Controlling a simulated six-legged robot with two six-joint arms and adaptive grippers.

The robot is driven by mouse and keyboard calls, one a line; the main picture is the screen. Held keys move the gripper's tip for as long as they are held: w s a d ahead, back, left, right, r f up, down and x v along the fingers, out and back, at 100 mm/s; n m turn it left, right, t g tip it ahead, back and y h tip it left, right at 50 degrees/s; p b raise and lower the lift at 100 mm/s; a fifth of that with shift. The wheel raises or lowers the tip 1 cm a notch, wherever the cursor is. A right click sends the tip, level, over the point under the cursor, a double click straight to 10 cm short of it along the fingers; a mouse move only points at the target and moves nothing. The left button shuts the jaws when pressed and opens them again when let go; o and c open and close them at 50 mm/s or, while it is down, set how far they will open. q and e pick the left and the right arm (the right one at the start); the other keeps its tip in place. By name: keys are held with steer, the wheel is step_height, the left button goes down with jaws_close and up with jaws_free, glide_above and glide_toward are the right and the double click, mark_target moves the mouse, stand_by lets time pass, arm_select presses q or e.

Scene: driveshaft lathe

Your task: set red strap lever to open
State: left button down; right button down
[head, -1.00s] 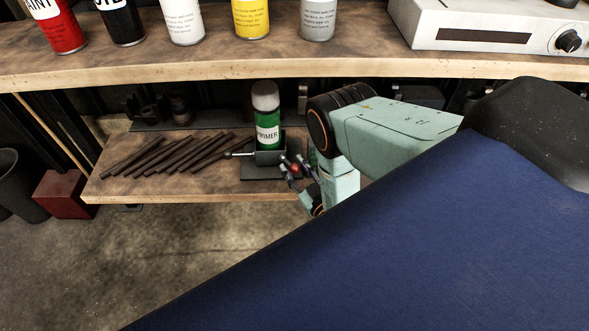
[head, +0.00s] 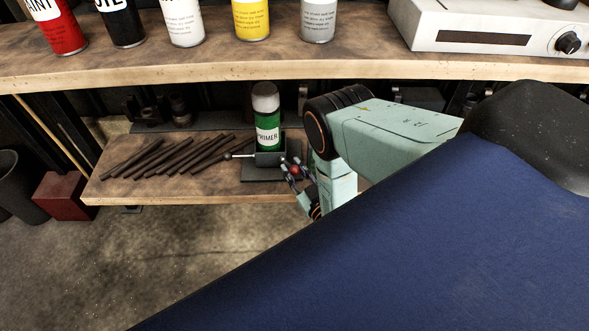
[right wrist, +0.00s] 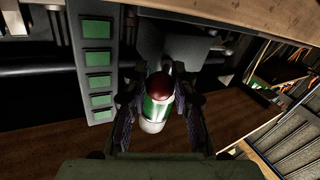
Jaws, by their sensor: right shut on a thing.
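The red lever knob (head: 295,170) is a small round ball at the right front of a dark grey holder (head: 271,158) on the lower shelf. In the right wrist view the red knob (right wrist: 160,88) sits between the two fingers, in front of the green can. My right gripper (head: 297,168) is shut on the knob, its fingers on either side of it. The lever's rod is hidden by the gripper. A green primer can (head: 267,121) with a pale cap stands upright in the holder. My left gripper is in no view.
Several dark bars (head: 170,157) lie on the lower shelf (head: 110,188). The upper bench (head: 190,66) overhangs behind, carrying several cans and a white device (head: 490,30).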

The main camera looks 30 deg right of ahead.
steer(key=shift+a, duration=0.15)
steer(key=m+h, duration=0.1)
steer(key=a+m+g+h, duration=0.1)
steer(key=h, duration=0.1)
steer(key=m+h+b, duration=0.1)
steer(key=h, duration=0.1)
steer(key=shift+a, duration=0.35)
steer(key=shift+w+a+m+g+h+b, duration=0.1)
steer(key=shift+a+m+g+h+b, duration=0.15)
steer(key=shift+m+g+h, duration=0.5)
steer(key=shift+w+a+m+g+h+b, duration=0.15)
steer(key=shift+a+m+g+h+b, duration=0.25)
steer(key=shift+m+h, duration=0.5)
steer(key=shift+w+a+m+g+h+b, duration=0.15)
steer(key=shift+m+g+h, duration=0.45)
steer(key=shift+h, duration=0.45)
steer(key=shift+g+h, duration=0.25)
steer(key=shift+h, duration=0.05)
steer(key=c, duration=1.3)
jaws_free()
steer(key=shift+c, duration=0.2)
